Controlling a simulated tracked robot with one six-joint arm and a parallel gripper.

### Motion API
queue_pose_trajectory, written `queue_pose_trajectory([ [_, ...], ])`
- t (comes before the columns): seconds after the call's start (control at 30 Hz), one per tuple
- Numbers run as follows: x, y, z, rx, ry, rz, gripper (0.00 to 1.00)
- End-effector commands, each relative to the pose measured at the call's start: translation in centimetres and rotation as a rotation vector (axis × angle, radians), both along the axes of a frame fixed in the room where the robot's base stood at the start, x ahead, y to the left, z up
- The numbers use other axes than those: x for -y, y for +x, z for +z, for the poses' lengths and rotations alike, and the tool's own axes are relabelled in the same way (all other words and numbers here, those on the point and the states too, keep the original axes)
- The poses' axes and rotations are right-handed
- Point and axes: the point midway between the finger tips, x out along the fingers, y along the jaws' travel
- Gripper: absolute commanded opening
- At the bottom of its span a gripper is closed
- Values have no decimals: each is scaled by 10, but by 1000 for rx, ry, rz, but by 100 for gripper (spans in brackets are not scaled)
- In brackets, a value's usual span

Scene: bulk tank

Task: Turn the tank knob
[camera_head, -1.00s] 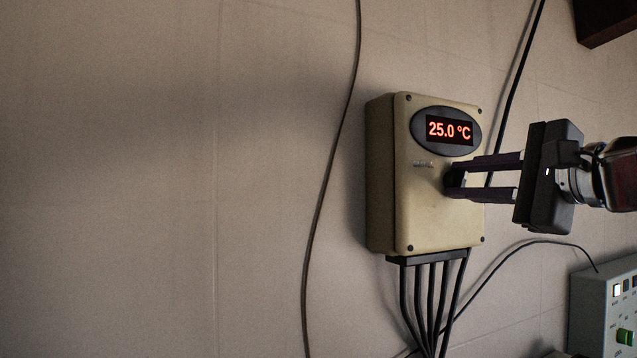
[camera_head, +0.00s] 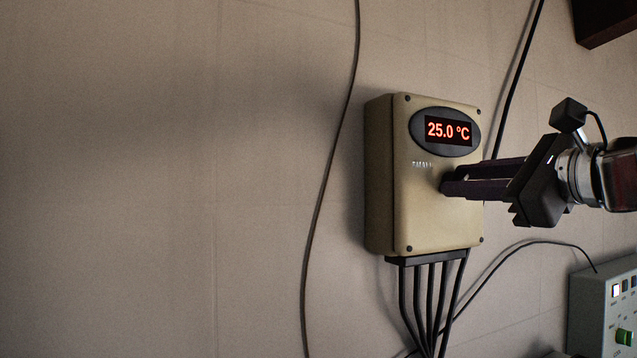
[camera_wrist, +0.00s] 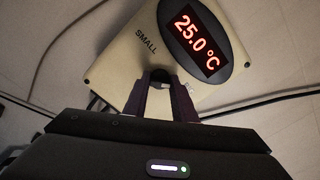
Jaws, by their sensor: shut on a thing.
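The beige control box (camera_head: 425,220) hangs on the wall, with an oval display (camera_head: 447,130) that reads 25.0 °C. My gripper (camera_head: 447,184) reaches in from the right, its fingertips at the box's front just below the display. In the wrist view, the two fingers of my gripper (camera_wrist: 161,82) are closed around the dark knob (camera_wrist: 160,75), which is mostly hidden between them. The box (camera_wrist: 120,58) looks tilted there, with the word SMALL beside the display (camera_wrist: 200,38).
Several black cables (camera_head: 432,300) run down from the box's underside. A loose cable (camera_head: 325,185) hangs on the wall to the left. A grey panel with a green knob (camera_head: 624,337) stands at the lower right.

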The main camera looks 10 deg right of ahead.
Motion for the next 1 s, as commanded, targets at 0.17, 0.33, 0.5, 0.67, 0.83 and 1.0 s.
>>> queue_pose_trajectory([
  [0.17,2,2,-6,-14,3,3,2],
  [0.33,1,1,-5,-12,2,3,31],
  [0.5,1,1,-3,-7,0,2,43],
  [0.67,0,0,-2,-5,0,1,43],
  [0.83,0,0,-2,-4,-1,2,43],
  [1.0,2,-5,-1,-3,-1,7,43],
])
